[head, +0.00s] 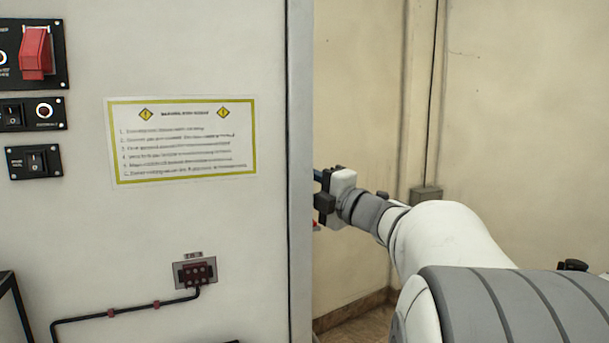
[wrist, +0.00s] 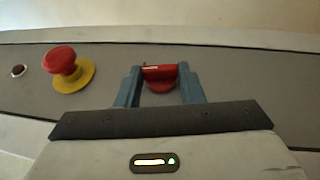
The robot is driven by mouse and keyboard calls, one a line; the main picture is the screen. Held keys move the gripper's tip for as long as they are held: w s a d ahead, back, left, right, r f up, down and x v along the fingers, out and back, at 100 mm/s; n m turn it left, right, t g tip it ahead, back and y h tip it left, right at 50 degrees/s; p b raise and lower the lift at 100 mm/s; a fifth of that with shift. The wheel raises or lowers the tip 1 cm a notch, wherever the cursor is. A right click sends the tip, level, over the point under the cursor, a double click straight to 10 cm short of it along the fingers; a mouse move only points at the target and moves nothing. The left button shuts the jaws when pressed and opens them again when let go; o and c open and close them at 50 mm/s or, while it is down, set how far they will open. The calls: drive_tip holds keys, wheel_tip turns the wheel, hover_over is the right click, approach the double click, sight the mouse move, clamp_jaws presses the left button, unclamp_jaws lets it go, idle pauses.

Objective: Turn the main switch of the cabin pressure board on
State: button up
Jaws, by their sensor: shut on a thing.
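In the wrist view, a red switch handle (wrist: 161,84) with a pale mark on its top sits on a grey panel face. My gripper (wrist: 160,70) has its two blue fingers on either side of this handle and is shut on it. The fingers hide its sides, and I cannot read its setting. In the head view, my gripper (head: 322,190) is at the right side of the large pale cabinet (head: 200,240), mostly hidden by the cabinet's edge. A small bit of red shows just below it.
A red mushroom button on a yellow base (wrist: 66,66) stands left of the handle, with a small dark red lamp (wrist: 18,70) beyond. The cabinet front carries a red-covered switch (head: 36,52), small rocker switches, a warning sign (head: 182,140) and a socket (head: 195,272).

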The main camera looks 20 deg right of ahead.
drive_tip(key=shift+w+r+m+g+h+p, duration=0.1)
drive_tip(key=shift+r+m+g+h+p, duration=0.35)
drive_tip(key=shift+g+p, duration=1.5)
drive_tip(key=shift+w+r+m+g+h+p, duration=0.3)
drive_tip(key=shift+m+g+p, duration=0.7)
drive_tip(key=shift+p, duration=1.6)
drive_tip(key=shift+s+r+m+g+h+p, duration=0.1)
drive_tip(key=shift+r+m+g+h+p, duration=0.25)
drive_tip(key=shift+g+p, duration=1.75)
drive_tip(key=shift+f, duration=0.15)
drive_tip(key=o, duration=1)
drive_tip(key=b+v, duration=0.1)
drive_tip(key=v, duration=0.6)
drive_tip(key=shift+s+d+r, duration=0.1)
drive_tip(key=shift+s+r, duration=0.15)
drive_tip(key=shift+r, duration=0.05)
